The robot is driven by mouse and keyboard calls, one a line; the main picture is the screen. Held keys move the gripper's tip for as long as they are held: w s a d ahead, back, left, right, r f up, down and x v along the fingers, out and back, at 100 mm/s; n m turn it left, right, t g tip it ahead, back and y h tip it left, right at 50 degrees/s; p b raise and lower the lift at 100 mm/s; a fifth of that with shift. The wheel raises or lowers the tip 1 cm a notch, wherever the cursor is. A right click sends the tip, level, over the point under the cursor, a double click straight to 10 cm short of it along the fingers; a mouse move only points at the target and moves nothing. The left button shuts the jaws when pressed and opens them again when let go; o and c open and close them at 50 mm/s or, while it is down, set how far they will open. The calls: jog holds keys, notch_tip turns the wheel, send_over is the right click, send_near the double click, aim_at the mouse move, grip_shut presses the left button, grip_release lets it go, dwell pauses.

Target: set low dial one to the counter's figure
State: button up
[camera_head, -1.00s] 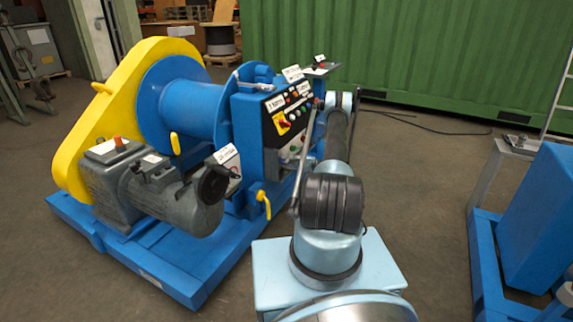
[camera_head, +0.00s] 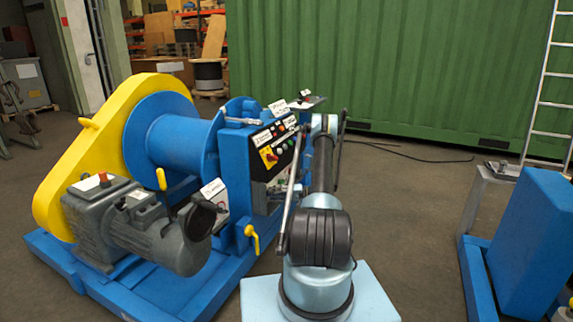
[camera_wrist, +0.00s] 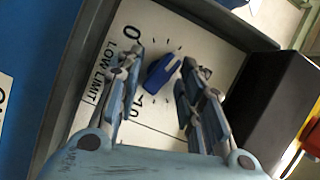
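In the wrist view a blue dial knob (camera_wrist: 163,72) sits on a white plate (camera_wrist: 148,22) printed with tick marks, "LOW LIMIT", a 0 and another figure partly covered. My gripper (camera_wrist: 165,62) is open, one finger on each side of the knob. Gaps show between the knob and both fingers, and I cannot tell whether they touch. The knob's pointed end is toward the upper right. In the head view my arm reaches to the blue winch's control panel (camera_head: 278,148), and the dial there is too small or hidden. No counter figure is readable.
A grey frame edge (camera_wrist: 78,75) borders the plate on the left, and a dark box (camera_wrist: 262,90) stands to its right. The blue winch (camera_head: 165,135) with yellow guard is left of my arm. A blue block (camera_head: 535,240) is at right, with open floor between.

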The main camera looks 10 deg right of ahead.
jog(key=n, duration=0.1)
jog(key=n+h, duration=0.1)
jog(key=n, duration=0.1)
jog(key=shift+s+r+n+h, duration=0.1)
jog(key=shift+r+n+h, duration=0.05)
jog(key=shift+n+h, duration=0.15)
jog(key=n+h, duration=0.1)
jog(key=n+t, duration=0.1)
jog(key=n, duration=0.1)
jog(key=shift+s+a+r+t+h, duration=0.1)
jog(key=shift+r+t+h, duration=0.05)
jog(key=shift+t+h, duration=0.2)
jog(key=v, duration=1.7)
jog(key=s+a+r+m+g+h, duration=0.1)
jog(key=s+a+r, duration=0.3)
jog(key=r, duration=0.6)
jog(key=s+a+r+m+g+h, duration=0.1)
jog(key=s+a+r+h, duration=0.2)
jog(key=a+r, duration=0.4)
jog(key=shift+s+r+g, duration=0.35)
jog(key=shift+s+r, duration=0.25)
jog(key=shift+r, duration=0.85)
